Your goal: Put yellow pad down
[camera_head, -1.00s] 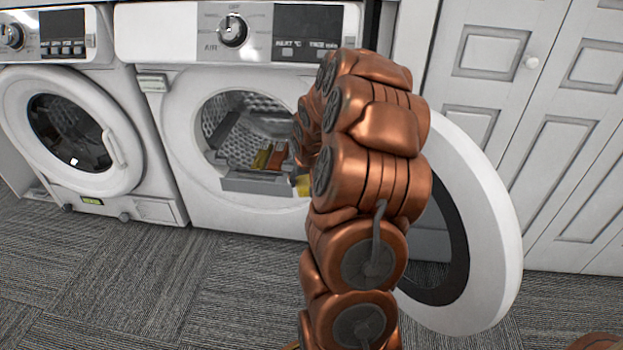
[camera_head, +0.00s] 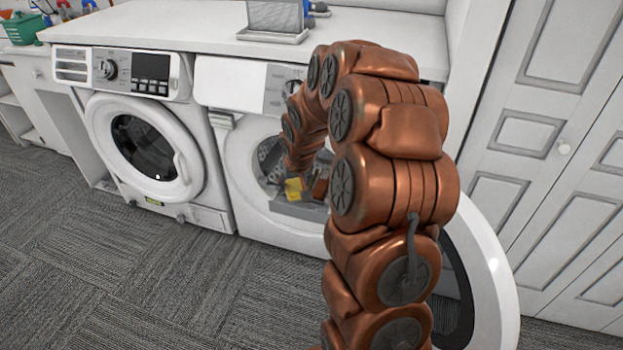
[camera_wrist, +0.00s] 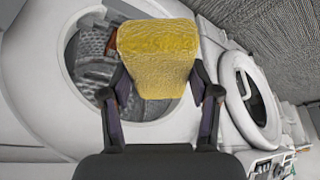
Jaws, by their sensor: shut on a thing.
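The yellow pad (camera_wrist: 156,58) is a textured, sponge-like block, large in the wrist view. My gripper (camera_wrist: 158,88) is shut on it, one dark finger on each side. Behind the pad in the wrist view is the round opening of the open washer (camera_wrist: 35,85). In the head view my copper arm reaches to the front of the washer (camera_head: 243,160), and a yellow patch, which looks like the pad (camera_head: 294,188), shows at the arm's end by the opening. The fingers are hidden there.
A grey tray-like thing (camera_head: 300,210) sits at the opening's lower edge. The open door (camera_head: 490,290) swings out at right. A second washer (camera_head: 150,150) stands left, its door shut. The counter (camera_head: 370,28) holds a grey mesh holder (camera_head: 275,20). Carpet at left is clear.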

